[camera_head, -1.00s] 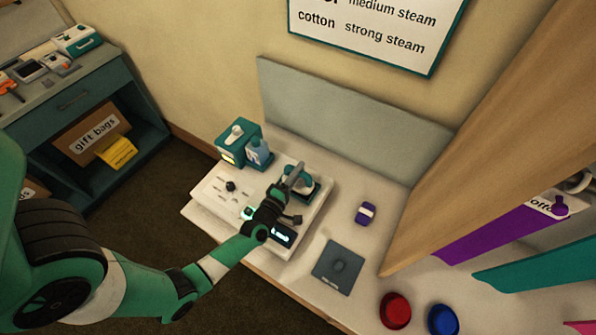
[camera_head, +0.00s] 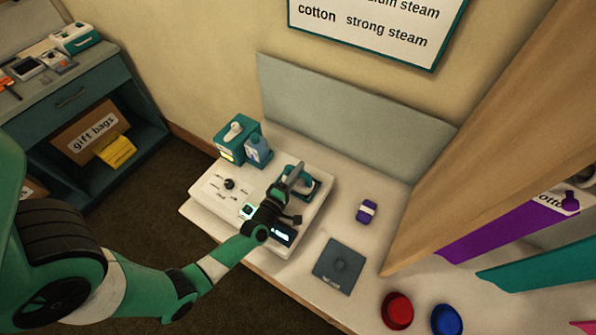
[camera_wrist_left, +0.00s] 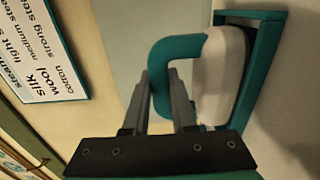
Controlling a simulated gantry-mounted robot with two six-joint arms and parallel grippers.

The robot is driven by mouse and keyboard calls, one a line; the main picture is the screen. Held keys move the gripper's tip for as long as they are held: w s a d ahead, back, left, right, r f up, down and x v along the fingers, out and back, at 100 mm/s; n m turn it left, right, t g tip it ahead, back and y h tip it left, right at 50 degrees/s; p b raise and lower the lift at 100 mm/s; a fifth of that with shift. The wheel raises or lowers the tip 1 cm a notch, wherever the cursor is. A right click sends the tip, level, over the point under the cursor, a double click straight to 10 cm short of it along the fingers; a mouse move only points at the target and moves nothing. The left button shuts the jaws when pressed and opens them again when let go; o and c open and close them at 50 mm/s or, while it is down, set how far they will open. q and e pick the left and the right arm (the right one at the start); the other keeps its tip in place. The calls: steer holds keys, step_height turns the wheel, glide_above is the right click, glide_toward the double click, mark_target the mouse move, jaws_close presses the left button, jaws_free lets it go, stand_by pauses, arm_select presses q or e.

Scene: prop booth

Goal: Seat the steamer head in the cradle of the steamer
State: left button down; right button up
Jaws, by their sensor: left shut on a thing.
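The steamer is a white console (camera_head: 318,212) on the counter, with a black dial, small markings and lit displays. My left gripper (camera_head: 292,178) is over its right part, shut on the teal handle of the steamer head. In the left wrist view the handle (camera_wrist_left: 178,48) curves between the fingers of the gripper (camera_wrist_left: 165,95) and joins the white head body (camera_wrist_left: 222,75). The body lies against the teal-framed cradle (camera_wrist_left: 262,55); I cannot tell whether it is fully seated. My gripper and wrist hide part of the head and console in the head view. My right gripper is not in view.
A purple and white item (camera_head: 367,211), a grey pad (camera_head: 339,266), a red bowl (camera_head: 397,310) and a blue bowl (camera_head: 445,320) are to the right. A wooden panel (camera_head: 480,130) borders the right side.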

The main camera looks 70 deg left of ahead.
arm_select(q)
steer(key=shift+f, duration=0.1)
stand_by(0.3)
steer(key=c, duration=0.6)
jaws_free()
steer(key=shift+c, duration=0.2)
steer(key=shift+f, duration=0.1)
steer(key=p+v, duration=0.1)
steer(key=v, duration=1)
steer(key=shift+s+d+p, duration=0.2)
steer(key=shift+s+p, duration=0.05)
steer(key=shift+p, duration=0.15)
